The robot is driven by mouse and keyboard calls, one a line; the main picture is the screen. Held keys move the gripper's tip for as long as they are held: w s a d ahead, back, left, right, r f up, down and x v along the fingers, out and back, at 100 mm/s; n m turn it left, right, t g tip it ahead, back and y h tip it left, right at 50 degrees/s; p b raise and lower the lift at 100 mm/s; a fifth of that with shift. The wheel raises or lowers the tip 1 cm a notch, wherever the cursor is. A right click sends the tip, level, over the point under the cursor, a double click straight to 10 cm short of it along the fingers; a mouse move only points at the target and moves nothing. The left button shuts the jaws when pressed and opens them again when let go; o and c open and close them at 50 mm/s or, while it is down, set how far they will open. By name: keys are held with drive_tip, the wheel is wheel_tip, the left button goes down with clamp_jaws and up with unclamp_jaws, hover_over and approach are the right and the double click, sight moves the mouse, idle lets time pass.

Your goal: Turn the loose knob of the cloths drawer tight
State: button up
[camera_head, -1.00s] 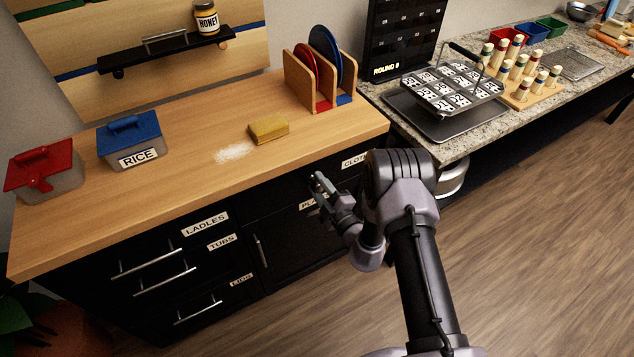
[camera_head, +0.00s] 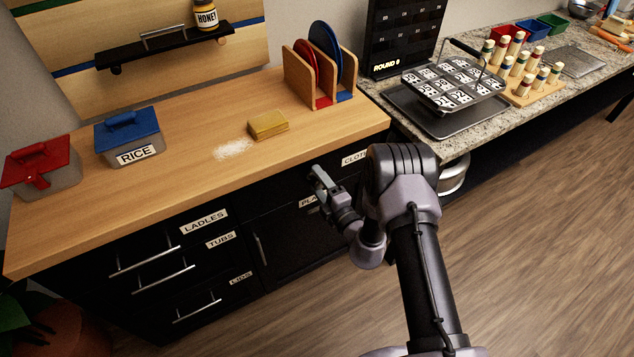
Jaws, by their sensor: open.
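The cloths drawer (camera_head: 332,167) is in the black cabinet front under the right part of the wooden counter. Its label (camera_head: 353,158) is partly covered by my arm, so only "CLOT" reads. I cannot make out the loose knob; my gripper and arm may hide it. My gripper (camera_head: 316,174) is open, just in front of the drawer face, left of the label. I cannot tell whether its fingers touch anything or are around the knob.
The wooden counter (camera_head: 200,190) carries a yellow sponge (camera_head: 267,124), white powder (camera_head: 232,148), a RICE tub (camera_head: 130,140), a red-lidded tub (camera_head: 42,168) and a plate rack (camera_head: 318,75). Drawer handles (camera_head: 145,262) stick out at the left. Floor (camera_head: 540,220) at the right is clear.

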drive_tip(key=n+b, duration=0.1)
drive_tip(key=n, duration=0.4)
drive_tip(key=shift+f, duration=0.1)
drive_tip(key=n+b, duration=0.1)
drive_tip(key=n, duration=0.3)
drive_tip(key=shift+n, duration=0.3)
drive_tip(key=n+b, duration=0.2)
drive_tip(key=n, duration=0.3)
drive_tip(key=shift+n+b, duration=0.4)
drive_tip(key=shift+n, duration=0.9)
clamp_jaws()
drive_tip(key=shift+r+m+p, duration=0.35)
drive_tip(key=shift+m+p, duration=0.2)
drive_tip(key=shift+m, duration=0.55)
drive_tip(key=shift+f+m, duration=0.2)
drive_tip(key=shift+m, duration=1)
